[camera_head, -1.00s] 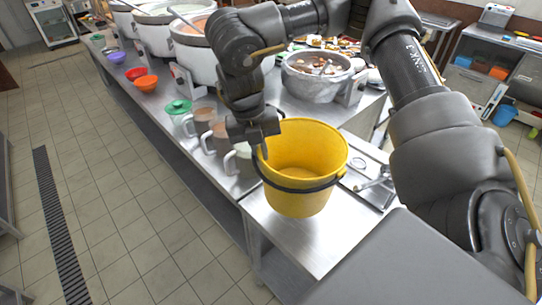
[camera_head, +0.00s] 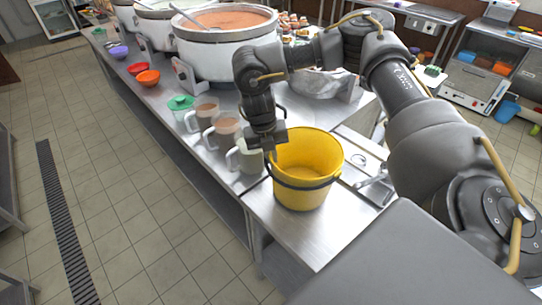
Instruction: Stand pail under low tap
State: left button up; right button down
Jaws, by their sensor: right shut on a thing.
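The yellow pail (camera_head: 305,165) stands upright at or just above the steel counter, with its dark handle band hanging around its front. My right gripper (camera_head: 270,150) is shut on the pail at its left rim. Whether the pail's base touches the counter is hard to tell. A small metal tap (camera_head: 372,180) shows at the right of the pail, beside a sink edge; the pail is next to it, not clearly under it. My left gripper is not in view.
Several mugs (camera_head: 222,133) stand close to the left of the pail. A large pot of orange congee (camera_head: 225,50) is behind them. Bowls (camera_head: 148,77) sit farther along the counter (camera_head: 290,228). The tiled floor (camera_head: 130,200) at left is clear.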

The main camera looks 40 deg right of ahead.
jog(key=shift+f, duration=0.5)
jog(key=shift+f, duration=0.15)
jog(key=c, duration=1.6)
grip_release()
jog(key=r, duration=0.4)
jog(key=a+r, duration=0.1)
jog(key=r, duration=0.3)
jog(key=w+r+b, duration=0.1)
jog(key=r, duration=0.3)
jog(key=shift+a+r, duration=0.1)
jog(key=shift+a, duration=0.25)
